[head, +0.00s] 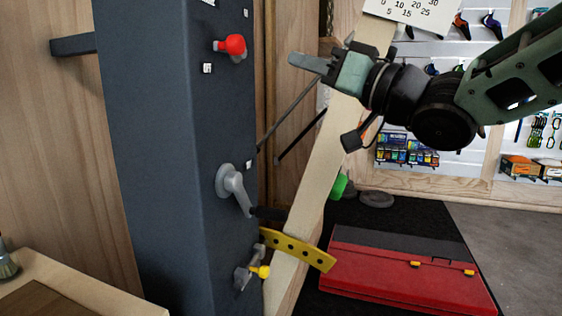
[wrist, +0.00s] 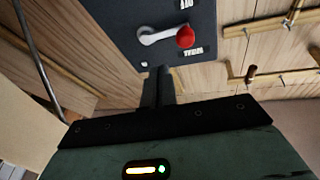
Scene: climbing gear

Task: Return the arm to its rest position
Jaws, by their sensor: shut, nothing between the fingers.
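My gripper (head: 306,62) is at the upper middle of the head view, pointing left toward the dark blue-grey column (head: 165,150). Its fingers are together and hold nothing. In the wrist view the closed fingers (wrist: 157,86) point at the column's panel (wrist: 150,14), which carries a lever with a red knob (wrist: 185,37). The same red knob (head: 233,44) shows in the head view, left of my fingertips and apart from them. My arm (head: 515,75) reaches in from the right edge.
Lower on the column are a grey crank (head: 232,182) and a small yellow-knobbed latch (head: 260,271). A pale wooden beam (head: 318,190) stands slanted below my gripper. A yellow perforated strip (head: 300,250) and a red case (head: 400,275) are low down. Pegboards with tools are behind.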

